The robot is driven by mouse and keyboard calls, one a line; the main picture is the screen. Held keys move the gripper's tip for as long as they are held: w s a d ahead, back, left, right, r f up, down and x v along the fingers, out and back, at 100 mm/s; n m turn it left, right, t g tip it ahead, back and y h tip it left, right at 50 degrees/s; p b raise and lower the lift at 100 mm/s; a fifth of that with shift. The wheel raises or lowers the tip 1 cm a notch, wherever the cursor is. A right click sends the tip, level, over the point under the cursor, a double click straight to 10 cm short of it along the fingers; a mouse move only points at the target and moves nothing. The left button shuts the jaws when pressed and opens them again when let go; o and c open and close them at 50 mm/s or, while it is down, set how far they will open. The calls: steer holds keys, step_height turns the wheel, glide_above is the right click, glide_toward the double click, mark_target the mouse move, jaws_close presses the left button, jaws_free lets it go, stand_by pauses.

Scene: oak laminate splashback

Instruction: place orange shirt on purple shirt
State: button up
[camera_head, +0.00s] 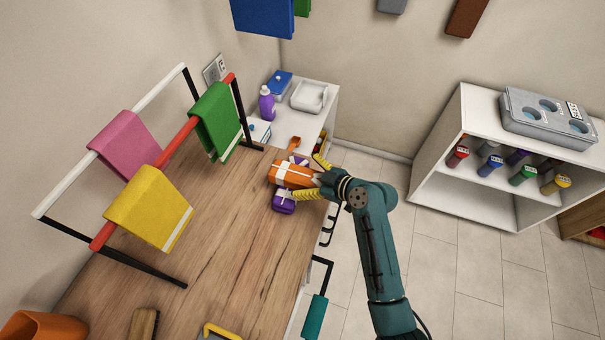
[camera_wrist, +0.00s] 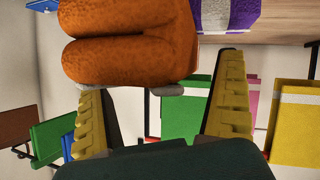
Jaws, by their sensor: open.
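The folded orange shirt (camera_head: 289,174) with a white band lies on top of the folded purple shirt (camera_head: 284,204) near the right edge of the wooden counter. Purple shows on both sides beneath it. My gripper (camera_head: 306,177) is open at the right end of the orange shirt, its yellow fingers on either side. In the wrist view, the orange shirt (camera_wrist: 130,35) fills the upper middle, by the tips of my open gripper (camera_wrist: 163,75). Part of the purple shirt (camera_wrist: 243,14) with its white band shows behind it. Whether a finger touches the cloth I cannot tell.
A rack with pink (camera_head: 125,145), yellow (camera_head: 150,207) and green (camera_head: 215,117) cloths stands on the left. A white side table (camera_head: 322,122) holds a purple bottle (camera_head: 267,103). A white shelf (camera_head: 437,150) stands right. The counter's middle is clear.

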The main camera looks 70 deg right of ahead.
steer(key=v, duration=1)
steer(key=shift+s, duration=0.15)
steer(key=w+a+r+n+t, duration=0.1)
steer(key=w+a+r+t, duration=0.1)
steer(key=w+a+r, duration=0.7)
steer(key=w+a+r+n+t, duration=0.15)
steer(key=w+a+r, duration=0.45)
steer(key=w+r, duration=0.7)
steer(key=s+a+r+m+t+y, duration=0.2)
steer(key=a+r+t, duration=0.4)
steer(key=a+r, duration=1.2)
steer(key=shift+s+r+t+y, duration=0.4)
steer(key=shift+r+y, duration=0.1)
steer(key=shift+y, duration=0.4)
